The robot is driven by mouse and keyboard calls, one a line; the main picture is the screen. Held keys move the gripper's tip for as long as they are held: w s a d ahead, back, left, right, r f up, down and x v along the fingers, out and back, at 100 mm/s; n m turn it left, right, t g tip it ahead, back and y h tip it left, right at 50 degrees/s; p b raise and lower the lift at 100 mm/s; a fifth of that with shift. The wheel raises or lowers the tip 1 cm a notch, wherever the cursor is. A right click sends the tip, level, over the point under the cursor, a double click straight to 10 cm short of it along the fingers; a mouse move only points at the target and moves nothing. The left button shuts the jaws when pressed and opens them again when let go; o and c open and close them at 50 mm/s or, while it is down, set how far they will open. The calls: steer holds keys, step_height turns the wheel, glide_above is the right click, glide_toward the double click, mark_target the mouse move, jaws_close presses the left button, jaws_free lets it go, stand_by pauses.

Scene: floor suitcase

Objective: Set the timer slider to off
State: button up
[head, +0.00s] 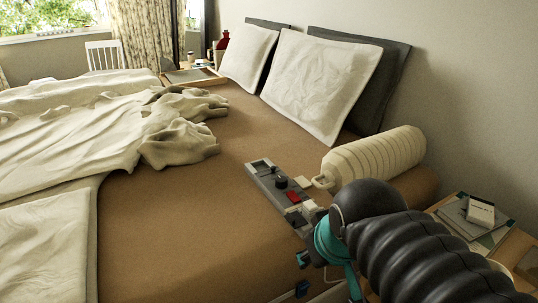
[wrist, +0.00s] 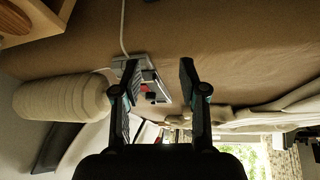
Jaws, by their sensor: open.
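A long grey control panel (head: 268,181) lies on the brown bed surface, carrying a black knob (head: 281,182), a red switch (head: 293,197) and pale parts at its near end. Which part is the timer slider is too small to tell. My gripper (head: 302,274) is at the bed's near edge, close to the panel's near end, partly hidden by my arm. In the wrist view my gripper (wrist: 158,70) is open, its fingers apart with nothing between the tips. The panel (wrist: 155,84) shows beside the left finger, which hides part of it.
A cream ribbed bolster (head: 375,160) lies right of the panel, and white pillows (head: 320,85) stand behind. A bedside table (head: 515,250) with books is at the right. Rumpled bedding (head: 90,125) covers the left. A pale cord (wrist: 123,28) runs from the panel.

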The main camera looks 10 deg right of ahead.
steer(key=w+r+n, duration=0.5)
steer(key=w+n, duration=0.3)
steer(key=w, duration=0.1)
steer(key=r+n+g+h, duration=0.2)
steer(key=n, duration=1.9)
glide_above(273, 167)
steer(key=s+a, duration=0.3)
steer(key=s, duration=0.2)
steer(key=b+x, duration=0.1)
steer(key=x, duration=1.2)
steer(key=shift+w+d+f, duration=0.15)
steer(key=shift+d+f, duration=0.05)
steer(key=shift+d, duration=0.05)
jaws_close()
